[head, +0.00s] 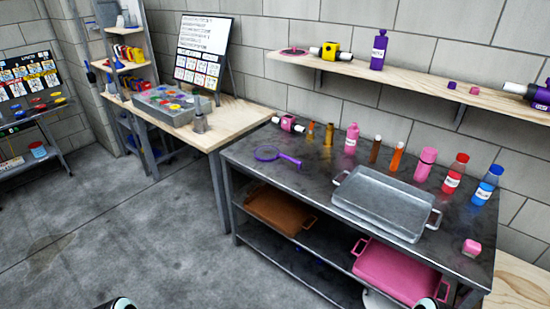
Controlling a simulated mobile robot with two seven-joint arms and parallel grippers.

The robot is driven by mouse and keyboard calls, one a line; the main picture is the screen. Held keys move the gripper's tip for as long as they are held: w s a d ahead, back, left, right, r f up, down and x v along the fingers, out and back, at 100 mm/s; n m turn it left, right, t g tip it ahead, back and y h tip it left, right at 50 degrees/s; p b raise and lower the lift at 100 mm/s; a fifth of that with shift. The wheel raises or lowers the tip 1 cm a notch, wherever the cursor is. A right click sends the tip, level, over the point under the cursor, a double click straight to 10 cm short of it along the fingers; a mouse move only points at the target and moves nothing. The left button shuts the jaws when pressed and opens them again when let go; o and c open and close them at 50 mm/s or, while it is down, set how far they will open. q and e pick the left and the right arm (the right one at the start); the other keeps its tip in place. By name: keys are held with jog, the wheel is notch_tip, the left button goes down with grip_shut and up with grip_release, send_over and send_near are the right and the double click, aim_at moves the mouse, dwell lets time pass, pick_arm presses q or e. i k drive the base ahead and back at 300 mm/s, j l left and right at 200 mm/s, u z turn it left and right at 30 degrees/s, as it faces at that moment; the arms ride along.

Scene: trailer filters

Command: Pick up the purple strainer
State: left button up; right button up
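The purple strainer (268,154) lies flat on the left part of the dark metal table (262,180). It has a round head on the left, and its handle points right and slightly toward the front. Nothing covers it. Only small white and black parts of my own body show at the bottom edge, one left of middle and one at right. Neither gripper can be seen, and nothing of mine touches the strainer.
A grey metal tray (372,213) stands right of the strainer. Several bottles line the table's back, including a pink one (351,138). A pink camera-like object (288,123) lies behind the strainer. A brown tray (275,212) and pink tray (398,270) sit below. Floor at left is clear.

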aim_at(263, 154)
jog(key=i+j+z, duration=0.1)
jog(key=i+j, duration=0.6)
